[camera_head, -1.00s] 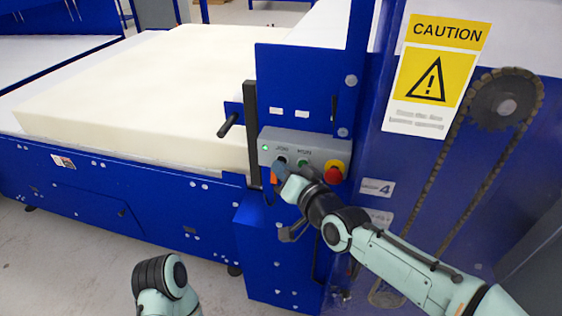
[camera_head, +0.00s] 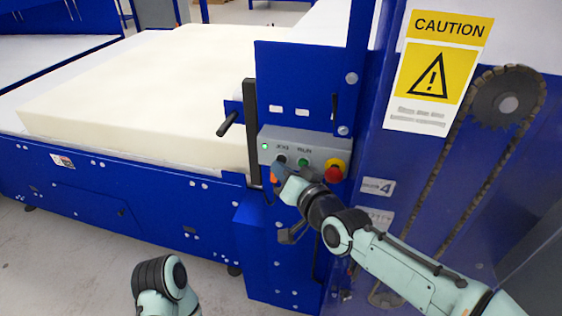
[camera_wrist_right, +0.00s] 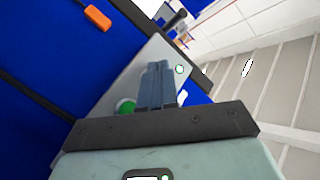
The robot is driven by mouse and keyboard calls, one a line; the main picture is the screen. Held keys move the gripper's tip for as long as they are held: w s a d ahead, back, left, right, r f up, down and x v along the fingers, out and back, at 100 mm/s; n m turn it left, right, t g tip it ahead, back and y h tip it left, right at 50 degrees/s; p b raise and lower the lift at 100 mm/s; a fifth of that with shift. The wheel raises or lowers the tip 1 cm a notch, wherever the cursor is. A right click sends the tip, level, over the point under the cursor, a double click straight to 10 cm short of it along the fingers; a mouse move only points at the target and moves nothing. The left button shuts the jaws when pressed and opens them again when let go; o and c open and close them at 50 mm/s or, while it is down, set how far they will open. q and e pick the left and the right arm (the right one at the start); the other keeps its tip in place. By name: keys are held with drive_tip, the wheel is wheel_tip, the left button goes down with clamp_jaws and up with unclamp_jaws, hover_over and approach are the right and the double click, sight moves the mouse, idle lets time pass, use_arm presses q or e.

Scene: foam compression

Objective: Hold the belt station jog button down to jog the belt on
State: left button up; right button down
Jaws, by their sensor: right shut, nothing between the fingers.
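The grey control box (camera_head: 318,147) of the belt station sits on the blue frame. It has a dark jog button (camera_head: 282,159) at left, a green button (camera_head: 303,162) and a red stop knob on yellow (camera_head: 335,170). My right gripper (camera_head: 277,175) is shut and empty, its tips just below the jog button. In the right wrist view the shut fingers (camera_wrist_right: 156,84) point at the box face and hide the jog button. I cannot tell whether they touch it. The pale foam block (camera_head: 140,85) lies on the belt. Only my left forearm end shows; its gripper is out of view.
A green lamp (camera_head: 265,146) glows at the box's left. A black handle (camera_head: 227,124) sticks out beside the dark upright bar (camera_head: 251,130). A caution sign (camera_head: 437,72) and a chain drive (camera_head: 505,100) are at right. Clear floor lies at lower left.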

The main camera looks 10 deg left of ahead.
drive_tip(key=shift+s, duration=0.5)
drive_tip(key=shift+s, duration=0.1)
drive_tip(key=s, duration=0.4)
drive_tip(key=shift+s+a, duration=0.1)
drive_tip(key=shift+s, duration=0.3)
